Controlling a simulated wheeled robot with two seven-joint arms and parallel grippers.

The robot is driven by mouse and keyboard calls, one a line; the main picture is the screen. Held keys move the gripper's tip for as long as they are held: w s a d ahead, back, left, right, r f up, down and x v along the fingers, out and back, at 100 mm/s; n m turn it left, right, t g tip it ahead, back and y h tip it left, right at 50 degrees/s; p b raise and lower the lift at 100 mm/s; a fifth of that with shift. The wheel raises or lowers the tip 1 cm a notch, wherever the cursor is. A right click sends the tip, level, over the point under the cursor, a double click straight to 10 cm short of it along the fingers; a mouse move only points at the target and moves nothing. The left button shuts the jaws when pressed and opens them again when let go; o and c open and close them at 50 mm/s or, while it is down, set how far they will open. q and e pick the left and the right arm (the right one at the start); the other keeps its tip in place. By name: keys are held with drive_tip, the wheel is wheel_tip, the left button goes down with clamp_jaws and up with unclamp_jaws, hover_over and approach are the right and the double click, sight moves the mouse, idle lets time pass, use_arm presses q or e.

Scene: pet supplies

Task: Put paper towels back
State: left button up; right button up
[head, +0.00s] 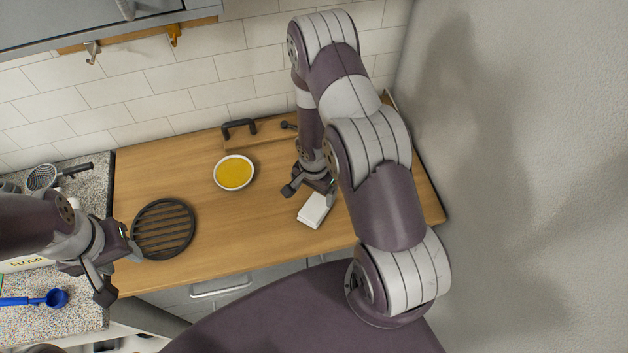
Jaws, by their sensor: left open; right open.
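A small white folded stack (313,211), which looks like the paper towels, lies on the wooden counter (215,232) at the right of the head view. My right gripper (309,187) is open, just behind the stack and pointing down. The gap between its fingers looks empty, and I cannot tell whether it touches the stack. The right arm hides part of the counter there. My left gripper (120,276) is open and empty at the left, near the counter's front left corner. I see no clear paper towel holder.
A white bowl of yellow contents (234,173) stands mid-counter. A round black grate (163,229) lies left of it. A low wooden item with a dark handle (239,128) is against the tiled wall. A blue ladle (54,298) lies far left. A grey wall (520,180) bounds the right.

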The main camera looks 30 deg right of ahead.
wheel_tip(320, 180, up, 15)
drive_tip(key=a+n, duration=0.1)
drive_tip(key=n, duration=0.4)
drive_tip(key=s+a+r+n+t, duration=0.1)
drive_tip(key=s+a+r+n, duration=0.3)
drive_tip(key=s+r+n, duration=0.5)
use_arm(q)
wheel_tip(320, 180, down, 18)
drive_tip(key=b, duration=1.9)
drive_tip(key=shift+f, duration=0.25)
use_arm(e)
wheel_tip(320, 180, down, 18)
drive_tip(key=m, duration=0.2)
drive_tip(key=shift+d+r, duration=0.15)
drive_tip(key=shift+r, duration=0.1)
use_arm(q)
drive_tip(key=shift+w, duration=0.1)
use_arm(e)
drive_tip(key=shift+w, duration=0.3)
drive_tip(key=shift+s, duration=0.1)
